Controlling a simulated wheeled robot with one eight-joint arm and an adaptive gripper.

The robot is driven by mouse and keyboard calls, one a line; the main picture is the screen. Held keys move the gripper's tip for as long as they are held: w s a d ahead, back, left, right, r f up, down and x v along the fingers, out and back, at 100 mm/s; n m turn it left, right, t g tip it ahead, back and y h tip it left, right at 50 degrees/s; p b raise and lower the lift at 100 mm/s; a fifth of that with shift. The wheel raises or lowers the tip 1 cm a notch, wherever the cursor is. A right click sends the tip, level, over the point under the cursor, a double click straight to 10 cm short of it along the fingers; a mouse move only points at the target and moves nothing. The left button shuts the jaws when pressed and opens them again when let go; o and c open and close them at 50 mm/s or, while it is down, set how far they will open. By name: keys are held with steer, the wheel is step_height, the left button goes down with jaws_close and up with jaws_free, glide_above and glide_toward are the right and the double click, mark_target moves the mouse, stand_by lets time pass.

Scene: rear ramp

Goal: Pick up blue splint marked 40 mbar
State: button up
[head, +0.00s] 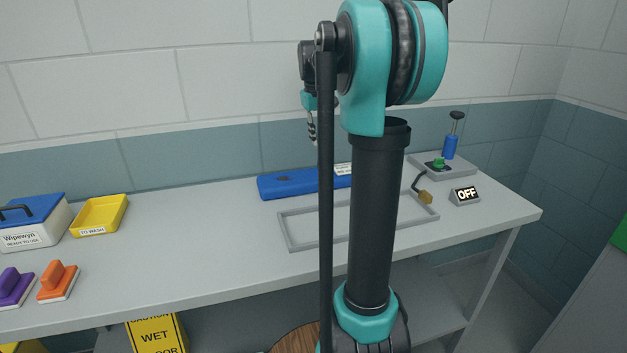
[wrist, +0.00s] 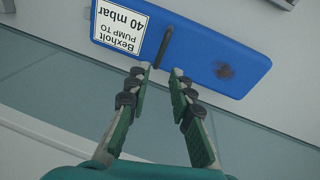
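The blue splint (head: 290,184) lies flat at the back of the workbench, behind the grey rectangular frame, partly hidden by my arm in the head view. In the wrist view the blue splint (wrist: 205,50) carries a white label reading "Bexholt PUMP TO 40 mbar", upside down, with a dark strap or handle beside it and a dark smudge on its surface. My gripper (wrist: 158,72) is open and empty, its fingertips at the splint's near edge by the dark strap. I cannot tell whether they touch it. In the head view the gripper (head: 311,138) hangs above the bench, partly hidden behind my arm.
A grey rectangular frame (head: 284,231) lies on the workbench (head: 190,235). At right are an "OFF" sign (head: 466,196) and a blue pump (head: 450,146). The wall stands close behind the splint.

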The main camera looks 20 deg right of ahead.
mark_target(322, 162)
steer(key=f, duration=0.3)
steer(key=d+f, duration=0.1)
steer(key=f, duration=0.3)
steer(key=w+f, duration=0.1)
steer(key=f, duration=0.3)
steer(key=shift+d, duration=0.15)
steer(key=shift+r, duration=0.1)
steer(key=shift+c, duration=0.4)
jaws_close()
